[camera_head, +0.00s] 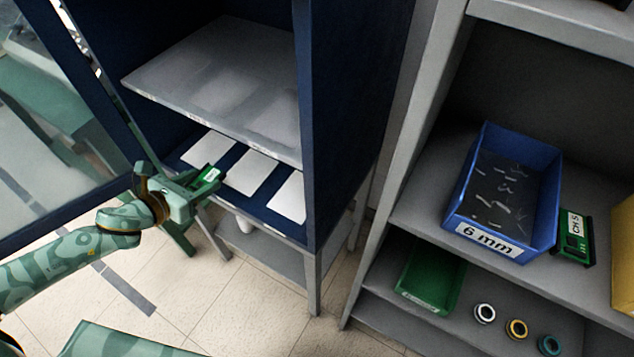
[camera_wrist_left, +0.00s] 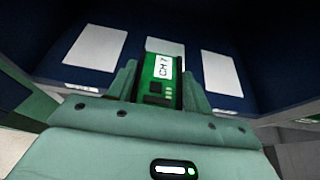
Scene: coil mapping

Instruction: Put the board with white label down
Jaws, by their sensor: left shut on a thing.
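The green board with a white label (camera_wrist_left: 158,80) is held by my left gripper (camera_wrist_left: 156,92); the label reads "CH 7" in the left wrist view. In the head view the board (camera_head: 207,175) is at the front edge of the dark blue cabinet's lower shelf (camera_head: 268,211). The gripper (camera_head: 196,186) is shut on it. White rectangular pads lie on that shelf: one on the left (camera_head: 210,150), one in the middle (camera_head: 251,172), one on the right (camera_head: 290,197). I cannot tell whether the board touches the shelf. My right gripper is not in view.
A grey shelf (camera_head: 215,82) hangs above the pads. The open glass door (camera_head: 60,130) is at left. On the right rack are a blue "6 mm" bin (camera_head: 507,190), another green board (camera_head: 574,238), a green tray (camera_head: 432,278) and rings (camera_head: 516,328).

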